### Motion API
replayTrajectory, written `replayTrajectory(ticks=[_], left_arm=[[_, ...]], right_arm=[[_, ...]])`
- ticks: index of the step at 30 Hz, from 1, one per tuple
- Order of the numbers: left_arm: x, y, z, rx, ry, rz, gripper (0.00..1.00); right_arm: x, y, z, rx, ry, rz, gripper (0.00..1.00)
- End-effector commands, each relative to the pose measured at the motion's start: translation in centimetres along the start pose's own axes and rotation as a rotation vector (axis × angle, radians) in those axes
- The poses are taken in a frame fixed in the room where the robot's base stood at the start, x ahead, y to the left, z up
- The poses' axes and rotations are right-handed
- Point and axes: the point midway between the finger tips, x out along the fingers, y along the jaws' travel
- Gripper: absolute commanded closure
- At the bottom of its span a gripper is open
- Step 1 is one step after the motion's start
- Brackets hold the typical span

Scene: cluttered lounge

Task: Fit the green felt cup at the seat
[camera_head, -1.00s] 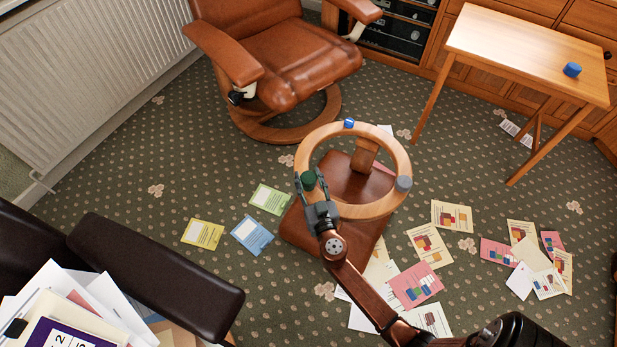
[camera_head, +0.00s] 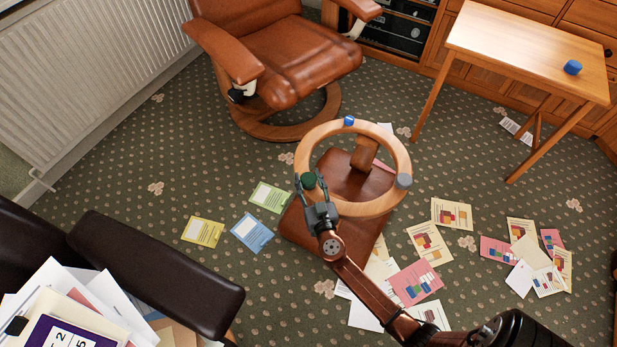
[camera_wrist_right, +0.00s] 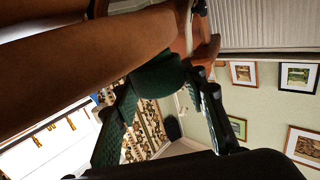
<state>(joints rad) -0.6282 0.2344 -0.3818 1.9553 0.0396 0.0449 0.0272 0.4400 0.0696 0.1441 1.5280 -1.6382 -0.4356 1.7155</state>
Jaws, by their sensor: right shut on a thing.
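The green felt cup (camera_head: 309,181) is at the left side of a pale wooden ring (camera_head: 334,134). The ring is held up above a brown leather cushion (camera_head: 302,226) that rests on the carpet. My right gripper (camera_head: 309,183) is shut on the green cup, a finger on either side. In the right wrist view the green cup (camera_wrist_right: 158,74) sits between my fingers, against the underside of a wooden part. I cannot tell whether it is fully seated. A blue cup (camera_head: 349,121) and a grey cup (camera_head: 403,181) are on the ring. My left gripper is out of view.
A blue piece (camera_head: 572,67) lies on the wooden side table (camera_head: 510,45). A leather armchair (camera_head: 285,60) stands behind the ring. Papers (camera_head: 252,233) lie scattered on the carpet. A dark chair arm (camera_head: 160,270) is at lower left.

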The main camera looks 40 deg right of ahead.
Motion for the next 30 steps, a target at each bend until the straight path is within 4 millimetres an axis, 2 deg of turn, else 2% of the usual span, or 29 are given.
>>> replayTrajectory(ticks=[13,14,22,30], left_arm=[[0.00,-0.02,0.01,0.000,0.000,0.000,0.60],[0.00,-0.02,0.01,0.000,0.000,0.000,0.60],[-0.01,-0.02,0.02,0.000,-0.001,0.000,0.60],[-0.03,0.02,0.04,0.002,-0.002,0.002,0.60]], right_arm=[[0.06,0.04,1.05,-0.002,0.000,0.000,0.74],[0.05,0.02,1.03,-0.001,0.000,0.000,0.60],[0.05,0.01,1.02,0.000,0.000,0.000,0.41],[-0.01,0.01,1.04,0.000,0.000,0.000,0.41]])
